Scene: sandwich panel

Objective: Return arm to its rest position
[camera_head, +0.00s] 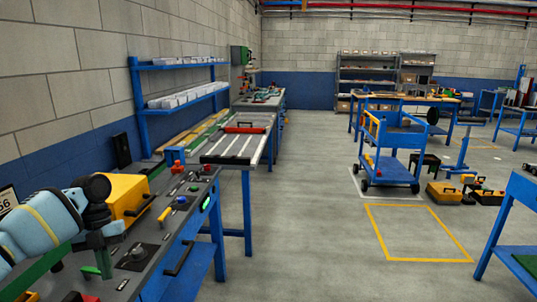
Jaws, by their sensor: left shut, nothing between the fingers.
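My left arm (40,228), light blue with a yellow band and dark joints, comes in from the left over the near end of the grey workbench (150,232). My left gripper (104,262) points down over the bench top, left of a dark round knob-like part (138,252). It is shut, with nothing held. Whether its tips touch the bench is hard to tell. My right arm and right gripper are out of view.
A yellow box (124,193) stands close behind my left wrist. Several small tools, including a yellow-handled one (166,213), lie on the bench. A panel table (236,147) stands beyond. A blue cart (388,165) stands on the right. The middle floor is clear.

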